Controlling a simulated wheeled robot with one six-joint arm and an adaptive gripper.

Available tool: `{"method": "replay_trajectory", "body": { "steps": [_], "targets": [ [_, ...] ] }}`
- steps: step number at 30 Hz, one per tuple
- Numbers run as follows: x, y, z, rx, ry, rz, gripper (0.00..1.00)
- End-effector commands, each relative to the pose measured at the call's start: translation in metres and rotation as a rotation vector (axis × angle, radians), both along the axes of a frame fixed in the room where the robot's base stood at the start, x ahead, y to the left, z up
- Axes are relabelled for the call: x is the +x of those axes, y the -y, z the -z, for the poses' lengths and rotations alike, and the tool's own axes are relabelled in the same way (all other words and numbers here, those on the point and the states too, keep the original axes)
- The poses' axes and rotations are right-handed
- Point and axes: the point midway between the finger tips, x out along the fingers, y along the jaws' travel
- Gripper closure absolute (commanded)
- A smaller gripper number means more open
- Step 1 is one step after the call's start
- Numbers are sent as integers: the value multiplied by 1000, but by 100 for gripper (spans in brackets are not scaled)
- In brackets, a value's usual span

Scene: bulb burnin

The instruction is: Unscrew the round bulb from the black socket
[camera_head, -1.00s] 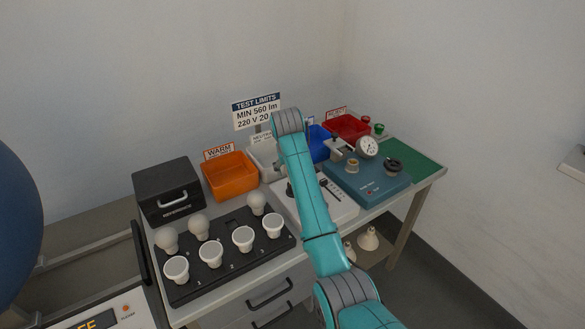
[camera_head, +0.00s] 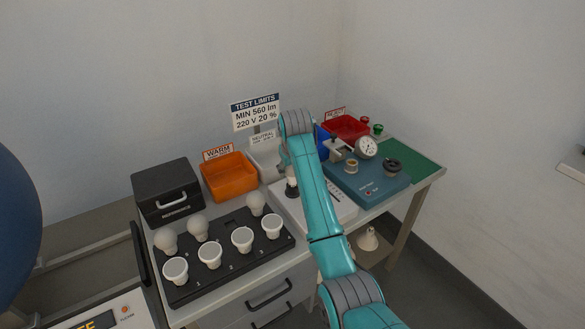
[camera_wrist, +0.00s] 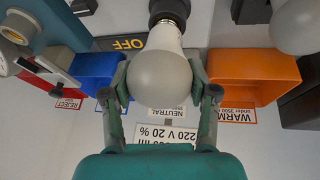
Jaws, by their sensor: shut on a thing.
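The round bulb (camera_wrist: 160,78) is pale grey with a white neck and fills the middle of the wrist view. Its neck points into the black socket (camera_wrist: 168,10) at the top edge; I cannot tell how deep it sits. My gripper (camera_wrist: 163,72) has a finger on each side of the bulb and is shut on it. In the head view the black socket (camera_head: 291,187) stands on a white panel (camera_head: 343,209), with a white part just above it. There my arm hides most of the gripper and the bulb.
An orange bin (camera_head: 230,178), a white neutral bin (camera_head: 264,160), a blue bin (camera_wrist: 97,72) and a red bin (camera_head: 346,127) line the back. A blue gauge device (camera_head: 367,187) stands right of the panel.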

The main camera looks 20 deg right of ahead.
Motion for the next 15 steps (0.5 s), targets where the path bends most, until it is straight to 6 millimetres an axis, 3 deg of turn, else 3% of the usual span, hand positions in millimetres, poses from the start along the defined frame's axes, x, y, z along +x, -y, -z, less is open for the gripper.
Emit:
{"method": "replay_trajectory", "body": {
  "steps": [15],
  "targets": [
    [-3, -4, 4, 6, -9, -609, 76]
  ]
}}
